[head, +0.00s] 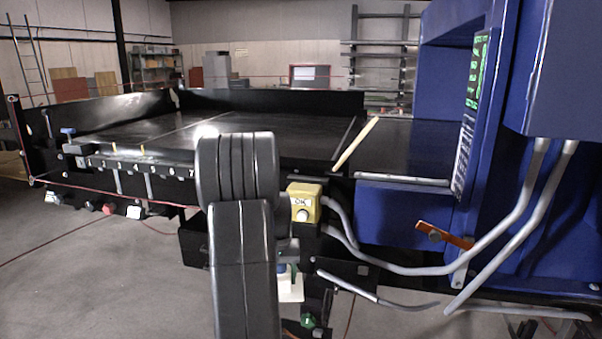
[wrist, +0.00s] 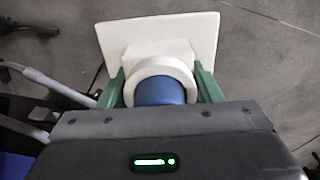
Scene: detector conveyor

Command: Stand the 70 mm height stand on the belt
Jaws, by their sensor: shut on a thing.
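My gripper (wrist: 162,78) has green fingers shut on the height stand (wrist: 158,30), a white piece with a square plate, a round collar and a blue cylinder in the collar. In the head view the stand (head: 291,290) hangs below my gripper (head: 289,268) with its white plate lowest, partly hidden by my arm. It is over the floor in front of the conveyor, below belt height. The black belt (head: 255,149) runs behind my arm, with a further black stretch at the blue detector (head: 400,143). No size marking is readable on the stand.
A yellow bar (head: 355,143) lies slanted across the belt near the detector. A yellow OK box (head: 303,203), grey hoses (head: 420,268) and an orange lever (head: 445,235) stick out along the front. Dark walls (head: 270,99) edge the belt's back. Its left stretch looks mostly clear.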

